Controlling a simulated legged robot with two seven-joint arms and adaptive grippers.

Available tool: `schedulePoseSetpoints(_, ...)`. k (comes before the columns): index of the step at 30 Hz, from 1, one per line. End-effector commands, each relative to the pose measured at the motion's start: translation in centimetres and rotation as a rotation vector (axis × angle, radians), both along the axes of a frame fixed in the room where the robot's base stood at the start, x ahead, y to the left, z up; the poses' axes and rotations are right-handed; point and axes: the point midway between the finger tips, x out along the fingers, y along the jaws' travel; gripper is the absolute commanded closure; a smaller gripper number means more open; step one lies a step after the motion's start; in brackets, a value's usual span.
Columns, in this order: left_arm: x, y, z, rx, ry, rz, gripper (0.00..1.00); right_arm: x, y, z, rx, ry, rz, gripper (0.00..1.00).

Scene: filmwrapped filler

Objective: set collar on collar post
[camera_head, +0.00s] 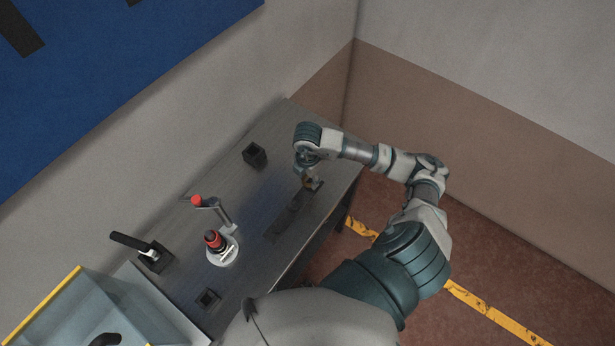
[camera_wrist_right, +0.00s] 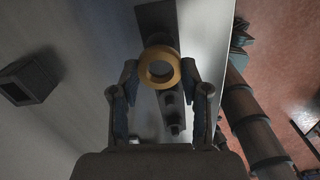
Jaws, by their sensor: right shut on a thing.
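A brass-coloured ring, the collar (camera_wrist_right: 159,52), sits between the fingertips of my right gripper (camera_wrist_right: 159,72) in the wrist view, its hole facing the camera. The fingers are shut on its two sides. In the head view my right gripper (camera_head: 312,180) points down over the dark strip (camera_head: 285,220) on the table, and only a bit of the collar shows. The strip lies behind the collar in the wrist view (camera_wrist_right: 154,20), with small grey parts on it. I cannot tell for sure which of these is the collar post. My left gripper is not in view.
A dark square block (camera_head: 255,155) stands at the back of the table (camera_head: 262,126). A white round base with a red-topped crank (camera_head: 222,247), a black-handled lever (camera_head: 153,256), a small dark socket (camera_head: 208,299) and a blue-grey bin (camera_head: 60,310) are on the left.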

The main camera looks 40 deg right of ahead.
Motion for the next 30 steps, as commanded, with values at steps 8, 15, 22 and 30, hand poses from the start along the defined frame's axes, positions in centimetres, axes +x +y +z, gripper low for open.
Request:
schedulePoseSetpoints(8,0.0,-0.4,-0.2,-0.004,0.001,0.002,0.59,0.0,-0.7,0.0,0.005,0.002,-0.001,0.92)
schedulePoseSetpoints(15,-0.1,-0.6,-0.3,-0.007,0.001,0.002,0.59,0.0,-0.9,0.1,0.006,0.001,-0.001,0.92)
schedulePoseSetpoints(22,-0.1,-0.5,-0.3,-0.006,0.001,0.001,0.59,0.0,-1.0,0.0,0.008,0.0,-0.001,0.92)
schedulePoseSetpoints(30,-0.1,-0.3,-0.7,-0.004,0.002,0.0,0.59,0.0,-1.1,-0.6,0.008,0.0,-0.001,0.92)
